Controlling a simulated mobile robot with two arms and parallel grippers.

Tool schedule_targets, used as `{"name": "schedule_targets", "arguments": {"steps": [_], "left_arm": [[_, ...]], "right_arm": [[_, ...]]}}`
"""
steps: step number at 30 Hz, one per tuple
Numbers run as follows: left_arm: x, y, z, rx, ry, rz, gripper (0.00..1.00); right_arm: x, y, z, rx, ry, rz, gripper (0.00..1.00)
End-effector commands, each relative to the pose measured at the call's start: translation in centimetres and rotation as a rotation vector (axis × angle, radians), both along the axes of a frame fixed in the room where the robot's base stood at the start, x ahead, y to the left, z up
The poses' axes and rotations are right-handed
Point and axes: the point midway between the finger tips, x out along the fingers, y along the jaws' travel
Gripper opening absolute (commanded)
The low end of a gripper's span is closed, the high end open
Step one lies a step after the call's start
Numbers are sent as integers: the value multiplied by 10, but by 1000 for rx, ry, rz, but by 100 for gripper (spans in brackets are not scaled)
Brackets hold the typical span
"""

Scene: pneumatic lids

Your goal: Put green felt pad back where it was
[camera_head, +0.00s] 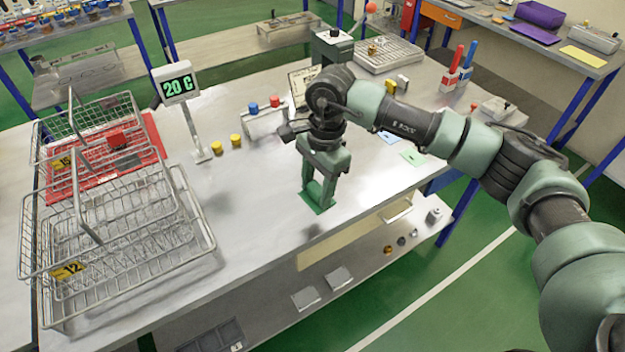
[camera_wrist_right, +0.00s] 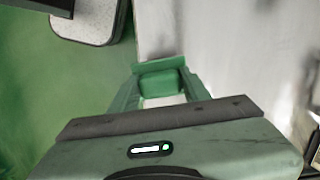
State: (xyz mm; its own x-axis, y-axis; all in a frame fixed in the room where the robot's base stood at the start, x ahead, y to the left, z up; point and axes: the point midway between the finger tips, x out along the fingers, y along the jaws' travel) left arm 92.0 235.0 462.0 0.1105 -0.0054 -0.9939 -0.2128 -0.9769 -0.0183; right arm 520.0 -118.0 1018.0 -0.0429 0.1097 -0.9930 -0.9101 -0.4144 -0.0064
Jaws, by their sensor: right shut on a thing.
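A flat green piece, which looks like the green felt pad (camera_head: 316,205), is at the fingertips of my right gripper (camera_head: 318,193). The gripper points down near the front edge of the grey table, and its fingers are shut on the pad. In the right wrist view the green pad (camera_wrist_right: 160,82) shows between the two fingertips (camera_wrist_right: 158,86). I cannot tell whether the pad touches the tabletop. A paler green sheet (camera_head: 413,157) lies flat on the table to the right. My left gripper is not in view.
Wire baskets (camera_head: 120,250) and a red mat (camera_head: 70,187) fill the table's left. A small rack (camera_head: 265,122) is left of my gripper. The front middle of the table is clear.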

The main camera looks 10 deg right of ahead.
Motion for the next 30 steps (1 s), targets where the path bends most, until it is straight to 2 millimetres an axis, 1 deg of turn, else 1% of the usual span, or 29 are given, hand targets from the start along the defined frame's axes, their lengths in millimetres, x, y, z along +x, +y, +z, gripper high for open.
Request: {"name": "schedule_targets", "arguments": {"steps": [8, 14, 18, 22, 29, 30], "left_arm": [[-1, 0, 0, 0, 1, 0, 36], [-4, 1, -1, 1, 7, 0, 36], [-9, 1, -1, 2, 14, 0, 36], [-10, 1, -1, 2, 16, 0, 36], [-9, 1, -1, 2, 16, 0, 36], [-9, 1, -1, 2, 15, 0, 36]], "right_arm": [[-43, -17, -25, -3, 3, 253, 9], [-88, -35, -50, -6, 4, 527, 9], [-122, -48, -69, -7, 5, 734, 9], [-151, -58, -85, -6, 6, 907, 9], [-189, -72, -106, -8, 4, 1149, 9], [-188, -71, -106, -5, 1, 1153, 9]]}}
